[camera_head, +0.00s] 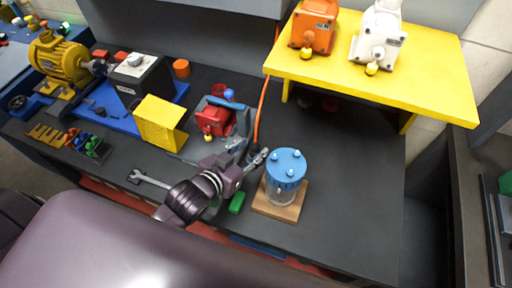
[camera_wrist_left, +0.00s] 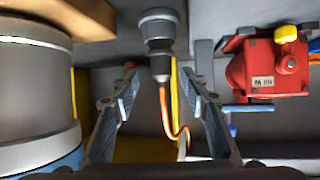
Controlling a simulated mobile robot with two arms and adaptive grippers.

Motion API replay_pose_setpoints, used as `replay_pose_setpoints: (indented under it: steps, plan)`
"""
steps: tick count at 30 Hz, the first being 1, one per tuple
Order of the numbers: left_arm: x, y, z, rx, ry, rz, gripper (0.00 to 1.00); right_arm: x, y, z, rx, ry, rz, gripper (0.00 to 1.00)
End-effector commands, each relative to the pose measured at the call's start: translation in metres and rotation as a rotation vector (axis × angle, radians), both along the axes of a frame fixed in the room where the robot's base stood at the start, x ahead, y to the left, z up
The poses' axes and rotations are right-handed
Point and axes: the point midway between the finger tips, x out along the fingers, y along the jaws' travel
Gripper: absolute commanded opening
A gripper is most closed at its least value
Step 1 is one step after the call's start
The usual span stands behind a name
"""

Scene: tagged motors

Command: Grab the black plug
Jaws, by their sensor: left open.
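The black plug (camera_wrist_left: 159,32) shows in the left wrist view as a dark grey cylinder with a narrower tip, an orange cable running down behind it. My left gripper (camera_wrist_left: 160,82) is open, and the plug's narrow end appears in the gap between its fingertips, with space on both sides. In the head view the left gripper (camera_head: 255,156) is over the bench between the red motor and the blue-capped jar. The plug is mostly hidden there by the fingers, at the lower end of the orange cable (camera_head: 262,105). My right gripper is not in view.
The blue-capped jar (camera_head: 286,172) on a wooden base stands close right of the gripper. A red motor (camera_head: 214,121) in a grey frame is to the left. A yellow shelf (camera_head: 430,75) bears orange and white motors. A wrench (camera_head: 150,181) and green block (camera_head: 237,202) lie nearby.

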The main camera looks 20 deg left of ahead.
Motion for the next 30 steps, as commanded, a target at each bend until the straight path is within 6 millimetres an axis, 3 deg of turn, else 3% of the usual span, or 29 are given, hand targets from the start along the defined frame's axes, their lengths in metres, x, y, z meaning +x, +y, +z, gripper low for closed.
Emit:
replay_pose_setpoints:
  steps: [9,18,30]
  plan:
    - [0.029,-0.005,-0.016,0.000,-0.001,0.000,0.42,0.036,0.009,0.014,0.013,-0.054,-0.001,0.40]
    - [0.031,-0.006,-0.018,0.000,0.000,0.000,0.42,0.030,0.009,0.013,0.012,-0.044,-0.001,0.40]
    - [0.031,-0.005,-0.018,0.000,0.000,0.000,0.00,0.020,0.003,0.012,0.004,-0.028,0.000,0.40]
